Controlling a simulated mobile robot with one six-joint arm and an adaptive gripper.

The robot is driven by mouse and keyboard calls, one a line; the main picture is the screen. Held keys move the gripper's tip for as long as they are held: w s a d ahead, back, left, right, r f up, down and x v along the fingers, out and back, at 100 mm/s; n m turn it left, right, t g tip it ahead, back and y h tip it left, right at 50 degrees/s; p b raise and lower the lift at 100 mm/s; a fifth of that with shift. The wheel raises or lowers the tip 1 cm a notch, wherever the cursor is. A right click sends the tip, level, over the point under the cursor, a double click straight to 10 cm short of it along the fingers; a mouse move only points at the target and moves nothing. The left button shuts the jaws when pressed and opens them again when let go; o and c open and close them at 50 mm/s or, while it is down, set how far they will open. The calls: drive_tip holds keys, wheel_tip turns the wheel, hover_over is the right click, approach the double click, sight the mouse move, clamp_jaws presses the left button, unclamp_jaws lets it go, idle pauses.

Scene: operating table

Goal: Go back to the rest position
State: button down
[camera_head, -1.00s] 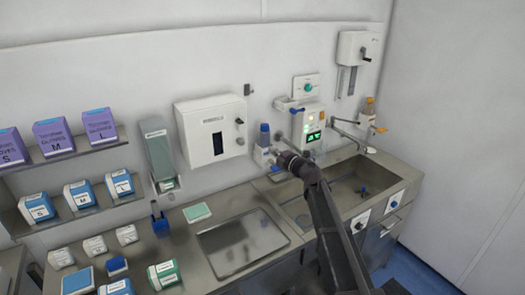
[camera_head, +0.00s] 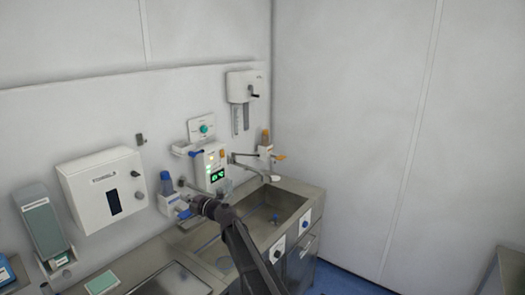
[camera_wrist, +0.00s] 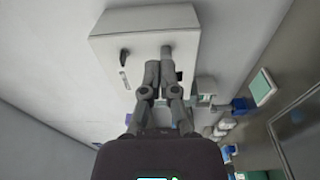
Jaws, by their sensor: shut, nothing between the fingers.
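My gripper (camera_wrist: 159,66) is shut and empty in the wrist view, its two fingers close together. A white box-shaped wall unit (camera_wrist: 130,22) shows behind the fingertips there; I cannot tell whether they touch it. In the head view my gripper (camera_head: 184,186) is small and dark at the end of my arm, near the blue-capped bottle (camera_head: 167,182) on the wall. My arm reaches up from the bottom across the sink's left side and hides part of the counter.
The sink (camera_head: 262,208) is right of my arm, with a tap (camera_head: 268,177) over it. A wall unit with a green display (camera_head: 211,168) is behind. A towel dispenser (camera_head: 90,185) hangs left.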

drive_tip(key=w+d+f+m+t+h, duration=0.1)
drive_tip(key=w+d+m+t+h, duration=0.25)
drive_tip(key=d+m+h, duration=0.65)
drive_tip(key=w+d+f+m+t+h, duration=0.15)
drive_tip(key=d+m+t, duration=0.4)
drive_tip(key=d, duration=1.15)
drive_tip(key=s+d+f+m+g+h+b, duration=0.1)
drive_tip(key=s+d+f+m+g+h, duration=0.2)
drive_tip(key=d+m+h, duration=0.5)
drive_tip(key=s+d+f+m+g, duration=0.25)
drive_tip(key=s+d+f, duration=0.4)
drive_tip(key=d, duration=0.35)
drive_tip(key=s+d+f+m+g+y, duration=0.1)
drive_tip(key=s+d+f+g, duration=0.1)
drive_tip(key=s, duration=0.5)
drive_tip(key=s+d+f+m+g+y, duration=0.1)
drive_tip(key=s+f+g, duration=0.3)
drive_tip(key=s, duration=0.4)
drive_tip(key=s+d+f+m+g+y+b, duration=0.1)
drive_tip(key=s+d+f+m+g, duration=0.1)
drive_tip(key=s+g, duration=0.3)
drive_tip(key=s+d+f, duration=0.1)
drive_tip(key=s, duration=0.2)
drive_tip(key=shift+s+g, duration=0.25)
drive_tip(key=shift+g, duration=0.1)
